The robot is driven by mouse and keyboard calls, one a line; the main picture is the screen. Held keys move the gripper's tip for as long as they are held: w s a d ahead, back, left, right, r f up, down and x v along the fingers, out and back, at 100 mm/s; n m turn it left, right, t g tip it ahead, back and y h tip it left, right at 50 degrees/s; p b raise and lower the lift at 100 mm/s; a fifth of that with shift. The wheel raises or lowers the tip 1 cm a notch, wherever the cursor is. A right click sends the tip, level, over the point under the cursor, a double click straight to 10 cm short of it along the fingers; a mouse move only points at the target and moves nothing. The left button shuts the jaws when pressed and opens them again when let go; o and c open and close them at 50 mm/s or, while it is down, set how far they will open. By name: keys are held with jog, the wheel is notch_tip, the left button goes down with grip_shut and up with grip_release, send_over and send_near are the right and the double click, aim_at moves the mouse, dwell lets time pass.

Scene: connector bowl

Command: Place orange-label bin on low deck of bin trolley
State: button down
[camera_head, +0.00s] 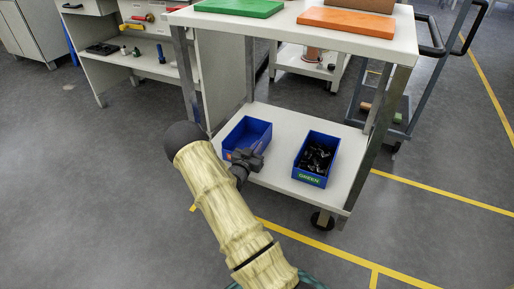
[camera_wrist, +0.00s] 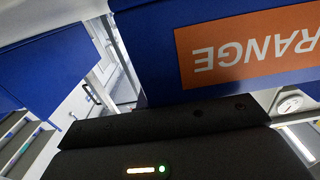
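The orange-label bin (camera_head: 251,131) is a blue open box that looks empty. It appears upright on or just above the left part of the trolley's low deck (camera_head: 283,125). My gripper (camera_head: 246,160) is at its near wall and hides part of it. In the wrist view the bin's blue wall (camera_wrist: 150,45) and its orange label (camera_wrist: 250,48), upside down, fill the upper right, close against the dark gripper body. The fingertips are hidden there, so I cannot tell whether they are shut on the wall.
A blue green-label bin (camera_head: 310,180) with black parts stands to the right on the low deck. The top deck (camera_head: 285,20) overhangs, with green (camera_head: 240,7) and orange (camera_head: 345,22) boards. A trolley leg (camera_head: 375,140) stands at right. A narrow strip of deck between the bins is clear.

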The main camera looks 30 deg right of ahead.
jog(key=c, duration=1.6)
grip_release()
jog(key=shift+f, duration=0.1)
jog(key=shift+r, duration=0.2)
jog(key=p+v, duration=0.5)
jog(key=v, duration=0.7)
jog(key=shift+f+p, duration=0.1)
jog(key=shift+p, duration=0.25)
